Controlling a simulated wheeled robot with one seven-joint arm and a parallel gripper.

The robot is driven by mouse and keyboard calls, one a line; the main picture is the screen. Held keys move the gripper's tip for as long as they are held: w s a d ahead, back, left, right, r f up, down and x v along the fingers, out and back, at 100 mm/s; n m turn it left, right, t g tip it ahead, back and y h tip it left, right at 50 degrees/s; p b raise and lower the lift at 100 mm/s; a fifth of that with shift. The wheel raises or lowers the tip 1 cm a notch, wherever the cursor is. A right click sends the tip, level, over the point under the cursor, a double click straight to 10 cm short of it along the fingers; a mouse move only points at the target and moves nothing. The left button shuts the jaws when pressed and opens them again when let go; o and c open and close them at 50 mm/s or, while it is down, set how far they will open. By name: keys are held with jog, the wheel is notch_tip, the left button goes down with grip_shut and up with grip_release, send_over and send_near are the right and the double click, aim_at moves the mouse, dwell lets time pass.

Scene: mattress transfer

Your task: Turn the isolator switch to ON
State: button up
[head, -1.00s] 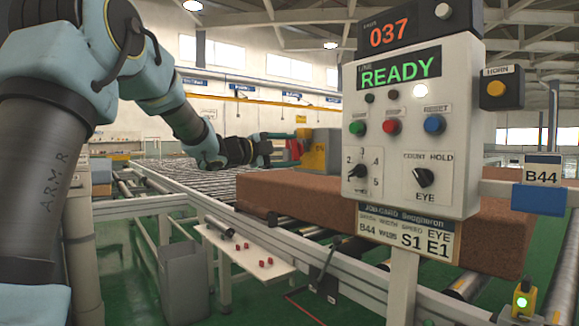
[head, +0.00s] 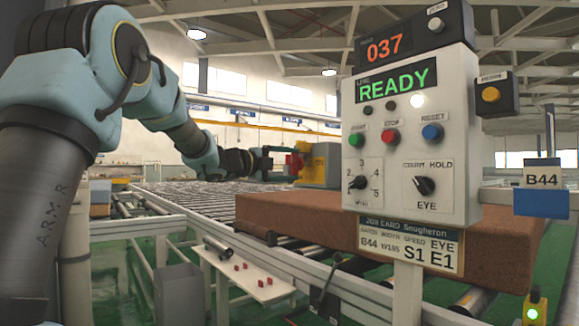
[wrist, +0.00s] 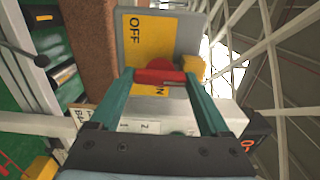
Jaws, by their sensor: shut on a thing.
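The isolator switch is a grey box with a yellow face plate (wrist: 150,42), and it also shows as a yellow and grey box (head: 320,164) beyond the control panel. Its red handle (wrist: 160,76) lies across the picture in the wrist view, between the OFF lettering above and the partly hidden ON lettering below. My gripper (wrist: 162,82) has its two teal fingers closed on the red handle. In the head view my gripper (head: 278,161) reaches the handle from the left. The handle's exact angle is hard to tell.
A grey control panel (head: 462,135) reading READY stands in front at the right. A brown mattress block (head: 330,218) lies on the roller conveyor (head: 180,192). A white shelf with small red pieces (head: 285,290) and a grey bin (head: 180,292) stand below.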

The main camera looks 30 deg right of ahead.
jog(key=o, duration=1.2)
jog(key=a, duration=0.3)
jog(key=s+a, duration=0.1)
jog(key=a, duration=0.3)
jog(key=s+a, duration=0.1)
jog(key=a, duration=0.2)
jog(key=shift+a+b, duration=0.35)
jog(key=shift+b, duration=0.05)
